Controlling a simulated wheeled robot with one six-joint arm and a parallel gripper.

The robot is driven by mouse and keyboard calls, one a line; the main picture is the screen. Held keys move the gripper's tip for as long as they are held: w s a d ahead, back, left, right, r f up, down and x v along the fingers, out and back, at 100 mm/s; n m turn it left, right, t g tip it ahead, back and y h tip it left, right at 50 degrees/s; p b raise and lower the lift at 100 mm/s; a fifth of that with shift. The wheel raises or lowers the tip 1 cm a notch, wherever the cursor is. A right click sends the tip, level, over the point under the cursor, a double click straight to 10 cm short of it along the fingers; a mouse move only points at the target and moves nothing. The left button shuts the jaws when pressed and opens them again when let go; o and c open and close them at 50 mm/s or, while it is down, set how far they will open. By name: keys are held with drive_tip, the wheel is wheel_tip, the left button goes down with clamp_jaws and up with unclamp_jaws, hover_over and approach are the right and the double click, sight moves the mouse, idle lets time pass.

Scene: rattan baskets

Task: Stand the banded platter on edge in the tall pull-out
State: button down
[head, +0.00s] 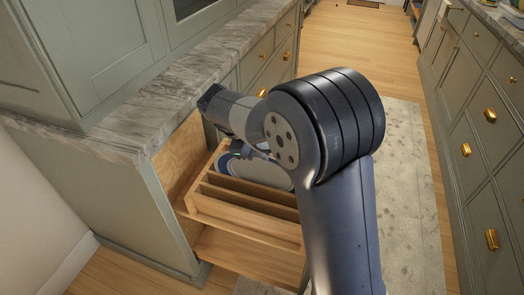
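The tall pull-out (228,214) is a wooden frame drawn out of the cabinet, with slots between slats at its top and a lower shelf. The banded platter (262,171) is pale grey with a blue band at its left. It shows behind the slats, at the far side of the pull-out's top; its lower part is hidden. I cannot tell whether it rests in a slot. My gripper (243,150) is just above the platter's upper left part, at the far side of the pull-out. The fingers are small and partly hidden, so their opening and any contact are unclear.
A grey marble counter (120,128) on green cabinets runs along the left, close to my gripper. Drawers with brass pulls (490,115) line the right. A pale rug (405,200) lies on the wooden floor between them. The aisle ahead is clear.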

drive_tip(key=shift+f+b, duration=0.75)
drive_tip(key=shift+f, duration=0.1)
drive_tip(key=c, duration=1.6)
unclamp_jaws()
drive_tip(key=shift+o, duration=0.2)
drive_tip(key=p+v, duration=0.1)
drive_tip(key=v, duration=1)
drive_tip(key=shift+p, duration=0.35)
drive_tip(key=shift+d+f, duration=0.1)
drive_tip(key=shift+f, duration=0.05)
drive_tip(key=x, duration=1)
drive_tip(key=shift+b, duration=0.35)
